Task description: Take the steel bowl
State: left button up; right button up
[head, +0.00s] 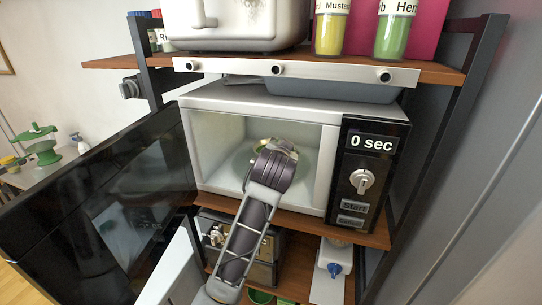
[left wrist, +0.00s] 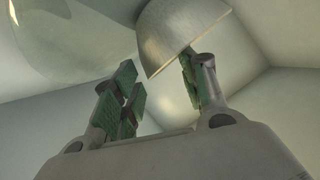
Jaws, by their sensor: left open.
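The steel bowl (left wrist: 182,32) shows at the top of the left wrist view as a smooth grey dome shape, with its rim slanting down to the left. My left gripper (left wrist: 158,82) is open, its green-padded fingers apart. The right-hand finger overlaps the bowl's rim in the picture; I cannot tell whether it touches. The left-hand finger is clear of the bowl. In the head view my left arm reaches into the open microwave (head: 213,150), and its wrist hides the fingers and most or all of the bowl. My right gripper is not in view.
The microwave door (head: 110,190) stands open to the left. The control panel (head: 365,180) reading "0 sec" is at the right. The glass turntable (head: 242,160) lies inside. A shelf with spice jars (head: 331,30) is above. The microwave walls are close around my gripper.

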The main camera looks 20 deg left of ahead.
pick_arm(q)
jog(key=shift+p+x, duration=0.55)
jog(key=shift+x, duration=0.6)
jog(key=shift+d+p+x, duration=0.1)
jog(key=shift+p+x, duration=0.1)
jog(key=shift+x, duration=0.55)
jog(key=shift+d+p+x, duration=0.15)
jog(key=shift+x, duration=0.55)
grip_shut()
